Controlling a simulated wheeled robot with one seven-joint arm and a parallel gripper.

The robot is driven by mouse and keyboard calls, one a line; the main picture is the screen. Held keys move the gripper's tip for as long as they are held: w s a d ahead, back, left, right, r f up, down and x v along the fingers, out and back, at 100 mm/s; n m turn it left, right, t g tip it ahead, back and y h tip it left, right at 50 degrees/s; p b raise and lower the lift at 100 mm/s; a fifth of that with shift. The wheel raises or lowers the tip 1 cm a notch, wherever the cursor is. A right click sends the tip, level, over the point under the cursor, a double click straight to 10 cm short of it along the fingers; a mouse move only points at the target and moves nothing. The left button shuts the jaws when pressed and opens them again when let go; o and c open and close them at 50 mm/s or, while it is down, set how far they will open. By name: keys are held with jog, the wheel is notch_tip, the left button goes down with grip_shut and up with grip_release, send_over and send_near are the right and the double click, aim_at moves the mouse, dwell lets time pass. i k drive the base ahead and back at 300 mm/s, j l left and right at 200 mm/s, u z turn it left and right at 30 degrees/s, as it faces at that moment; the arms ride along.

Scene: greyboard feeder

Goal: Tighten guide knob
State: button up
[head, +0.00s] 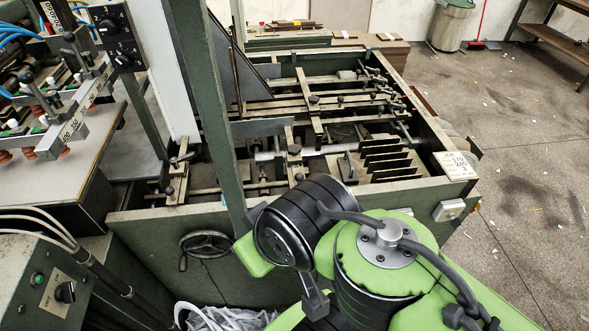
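The feeder (420,193) is a green open-topped frame with metal rails and guide bars inside. Several small dark knobs sit on its bars: one on the middle cross bar (314,99), one nearer the front (293,149), and one at the left front (169,190). More dark knobs cluster at the right side. I cannot tell which is the guide knob or whether any is loose. My green and black arm stands in front of the feeder and covers part of its front wall. My gripper cannot be made out in this view.
A handwheel (206,244) is on the feeder's front wall. A green post (207,100) rises at its left front. A control box (50,290) stands at lower left, near a suction-cup machine (65,135). Open floor (530,180) with scraps lies to the right.

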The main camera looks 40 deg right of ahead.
aim_at(293, 150)
jog(key=l+u, duration=0.3)
jog(key=k+l+u, duration=0.15)
jog(key=l+u, duration=0.2)
jog(key=k+l+u, duration=0.1)
jog(key=l+u, duration=0.2)
